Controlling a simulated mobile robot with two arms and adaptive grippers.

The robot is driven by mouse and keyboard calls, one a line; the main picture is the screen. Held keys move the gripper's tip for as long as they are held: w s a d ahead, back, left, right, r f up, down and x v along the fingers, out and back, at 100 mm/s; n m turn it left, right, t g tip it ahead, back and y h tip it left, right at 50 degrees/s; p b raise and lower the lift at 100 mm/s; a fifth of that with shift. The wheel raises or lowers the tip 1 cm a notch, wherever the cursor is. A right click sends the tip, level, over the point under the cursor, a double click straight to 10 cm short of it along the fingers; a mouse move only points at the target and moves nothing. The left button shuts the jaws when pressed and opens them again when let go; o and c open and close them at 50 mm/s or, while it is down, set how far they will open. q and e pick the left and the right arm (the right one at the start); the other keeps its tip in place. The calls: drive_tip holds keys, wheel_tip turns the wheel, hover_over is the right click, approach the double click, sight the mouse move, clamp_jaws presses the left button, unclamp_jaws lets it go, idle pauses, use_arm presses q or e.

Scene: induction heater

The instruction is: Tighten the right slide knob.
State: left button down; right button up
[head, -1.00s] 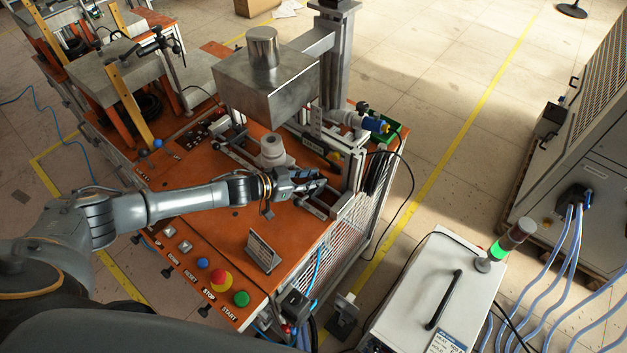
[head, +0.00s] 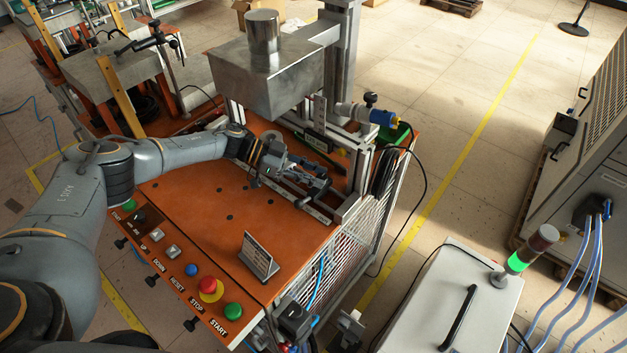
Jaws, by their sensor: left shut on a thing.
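My left gripper (head: 318,184) reaches in from the left, low over the orange table, at the slide rails (head: 346,213) of the metal fixture. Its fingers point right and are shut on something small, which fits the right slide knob. The knob itself is hidden by the fingers, so I cannot see how it sits or how far it is turned. My right gripper is not in view.
A heavy metal block (head: 265,80) hangs above and behind the gripper. A blue-ended cylinder (head: 382,118) juts out at the right. A small sign (head: 258,255) and several buttons, including the red stop button (head: 210,287), line the front. The table's middle is clear.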

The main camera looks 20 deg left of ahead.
use_arm(q)
drive_tip(key=shift+d, duration=0.1)
idle(0.4)
drive_tip(key=c, duration=1.1)
unclamp_jaws()
drive_tip(key=shift+w, duration=0.1)
drive_tip(key=shift+o, duration=0.2)
drive_tip(key=v, duration=1.2)
drive_tip(key=shift+w, duration=0.1)
